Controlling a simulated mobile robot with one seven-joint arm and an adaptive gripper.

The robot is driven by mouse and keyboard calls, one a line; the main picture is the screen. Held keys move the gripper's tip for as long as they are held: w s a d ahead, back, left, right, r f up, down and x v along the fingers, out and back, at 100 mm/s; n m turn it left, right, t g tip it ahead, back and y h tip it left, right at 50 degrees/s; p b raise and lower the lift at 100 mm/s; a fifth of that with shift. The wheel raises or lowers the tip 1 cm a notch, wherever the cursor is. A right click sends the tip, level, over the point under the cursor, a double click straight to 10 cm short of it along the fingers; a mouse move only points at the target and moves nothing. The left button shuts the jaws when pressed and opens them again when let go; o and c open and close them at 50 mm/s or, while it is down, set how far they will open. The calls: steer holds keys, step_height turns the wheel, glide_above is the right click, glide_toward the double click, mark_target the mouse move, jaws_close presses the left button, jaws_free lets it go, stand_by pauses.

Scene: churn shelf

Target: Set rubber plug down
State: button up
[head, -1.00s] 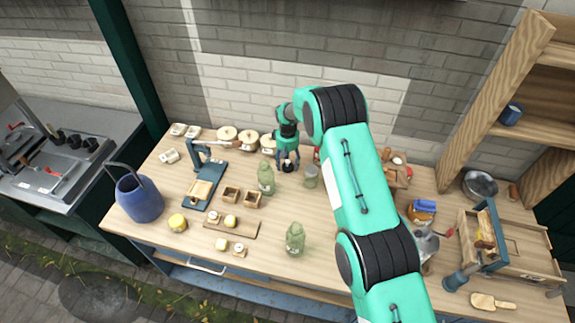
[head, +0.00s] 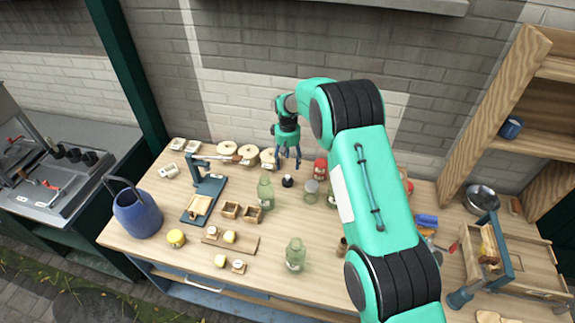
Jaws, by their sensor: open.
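A small black rubber plug (head: 288,181) stands on the wooden table in the head view, right of a green glass bottle (head: 265,192). A pale piece shows at its top. My gripper (head: 289,163) is above the plug and a little apart from it, fingers pointing down. Its fingers are spread and nothing shows between them. The arm reaches in from the lower right and hides part of the table behind it.
A glass jar (head: 311,194) and a red jar (head: 320,168) stand close right of the plug. Round wooden-lidded pots (head: 248,154) stand to the left near the wall. A second green bottle (head: 295,255) stands nearer the front, with bare table around it.

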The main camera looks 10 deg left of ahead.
steer(key=shift+r, duration=0.1)
stand_by(0.8)
